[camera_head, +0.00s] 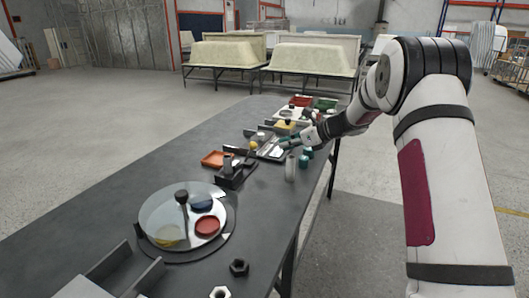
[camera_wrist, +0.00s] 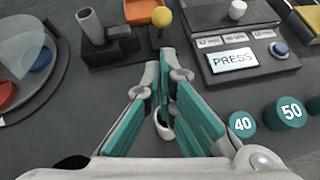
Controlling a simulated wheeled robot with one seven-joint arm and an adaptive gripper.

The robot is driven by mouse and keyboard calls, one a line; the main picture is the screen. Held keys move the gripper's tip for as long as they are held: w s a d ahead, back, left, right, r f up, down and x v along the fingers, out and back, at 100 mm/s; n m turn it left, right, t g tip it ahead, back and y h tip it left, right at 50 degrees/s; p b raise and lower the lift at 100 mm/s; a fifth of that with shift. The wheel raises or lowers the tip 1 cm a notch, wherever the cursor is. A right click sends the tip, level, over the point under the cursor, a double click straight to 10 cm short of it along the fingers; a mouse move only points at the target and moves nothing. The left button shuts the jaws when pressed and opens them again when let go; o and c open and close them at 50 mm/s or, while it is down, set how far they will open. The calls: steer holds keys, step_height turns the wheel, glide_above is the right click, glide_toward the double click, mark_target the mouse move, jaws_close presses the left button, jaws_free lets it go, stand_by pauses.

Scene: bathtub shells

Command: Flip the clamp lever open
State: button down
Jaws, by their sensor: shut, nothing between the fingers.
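The clamp is a dark fixture (camera_head: 234,178) in the middle of the bench, with an upright grey cylinder; it also shows at the top left of the wrist view (camera_wrist: 110,52). A lever with a yellow ball knob (camera_wrist: 162,17) stands at its right side; the knob also shows in the head view (camera_head: 253,142). My gripper (camera_wrist: 163,62) has teal-padded fingers brought together with nothing between them. Its tips appear just below the knob in the wrist view, apart from it. In the head view my gripper (camera_head: 287,144) is right of the knob. The lever's base is partly hidden by my fingertips.
A panel marked PRESS (camera_wrist: 232,60) with a blue button (camera_wrist: 280,48) lies right of the clamp. Teal weights marked 40 (camera_wrist: 242,122) and 50 (camera_wrist: 291,111) stand nearby. A pale cylinder (camera_head: 290,169) is near the bench edge. A round turntable (camera_head: 150,215) is at left.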

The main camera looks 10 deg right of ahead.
steer(key=b+x, duration=0.1)
steer(key=x, duration=0.9)
steer(key=shift+a+r, duration=0.1)
stand_by(0.5)
steer(key=shift+a+r+g+h+p, duration=0.1)
steer(key=shift+r+g+h+p, duration=0.1)
steer(key=shift+g+h+p, duration=0.15)
